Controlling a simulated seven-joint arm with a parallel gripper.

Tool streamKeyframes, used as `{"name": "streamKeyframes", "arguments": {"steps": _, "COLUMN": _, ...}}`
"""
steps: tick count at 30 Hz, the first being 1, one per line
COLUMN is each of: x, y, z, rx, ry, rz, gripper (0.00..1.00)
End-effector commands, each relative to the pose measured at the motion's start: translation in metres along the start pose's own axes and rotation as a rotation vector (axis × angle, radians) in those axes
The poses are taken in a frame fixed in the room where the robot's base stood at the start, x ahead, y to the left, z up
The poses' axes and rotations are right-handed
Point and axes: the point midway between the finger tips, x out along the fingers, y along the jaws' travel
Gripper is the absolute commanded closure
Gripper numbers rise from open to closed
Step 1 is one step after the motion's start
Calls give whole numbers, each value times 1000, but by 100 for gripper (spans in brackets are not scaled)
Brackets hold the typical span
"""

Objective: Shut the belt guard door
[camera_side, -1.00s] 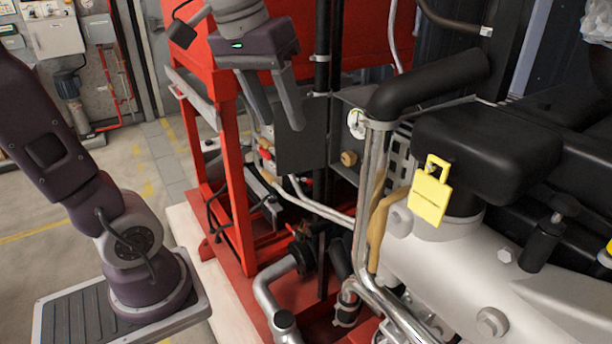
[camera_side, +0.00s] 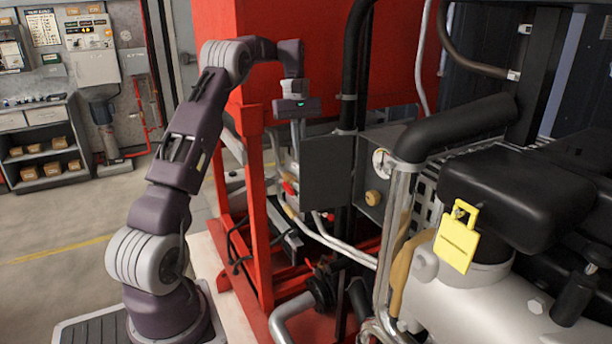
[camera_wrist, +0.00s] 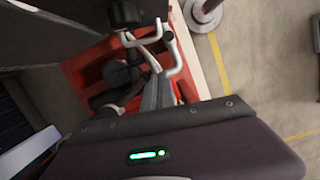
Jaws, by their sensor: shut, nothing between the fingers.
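A dark grey flat panel (camera_side: 327,170), which looks like the belt guard door, stands open in the side view. Its right edge meets a shallow grey box (camera_side: 378,168), whose inside is partly exposed. My gripper (camera_side: 297,158) points down just left of the panel, near its left edge. Its fingers look together and hold nothing. I cannot tell whether they touch the panel. In the wrist view my gripper fingers (camera_wrist: 158,92) point over the red frame, and a dark surface that may be the panel (camera_wrist: 50,30) fills the upper left.
A red frame post (camera_side: 258,205) stands left of the panel, beside my arm. Silver pipes (camera_side: 335,243) run below it. A black pipe (camera_side: 455,130) and the engine with a yellow tag (camera_side: 457,240) crowd the right. The floor (camera_side: 60,220) at left is open.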

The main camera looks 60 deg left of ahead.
Motion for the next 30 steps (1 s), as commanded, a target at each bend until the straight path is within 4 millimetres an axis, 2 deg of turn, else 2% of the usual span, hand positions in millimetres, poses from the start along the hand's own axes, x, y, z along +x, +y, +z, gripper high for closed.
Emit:
{"name": "streamKeyframes", "arguments": {"steps": 6, "x": 46, "y": -1, "z": 1, "rx": 1, "ry": -2, "rz": -2, "gripper": 100}}
{"name": "streamKeyframes", "arguments": {"steps": 9, "x": 52, "y": 0, "z": 19, "rx": 2, "ry": 0, "rz": -1, "gripper": 100}}
{"name": "streamKeyframes", "arguments": {"steps": 14, "x": 59, "y": 0, "z": 33, "rx": 2, "ry": 1, "rz": 0, "gripper": 100}}
{"name": "streamKeyframes", "arguments": {"steps": 30, "x": 60, "y": -1, "z": 38, "rx": -14, "ry": 2, "rz": 4, "gripper": 100}}
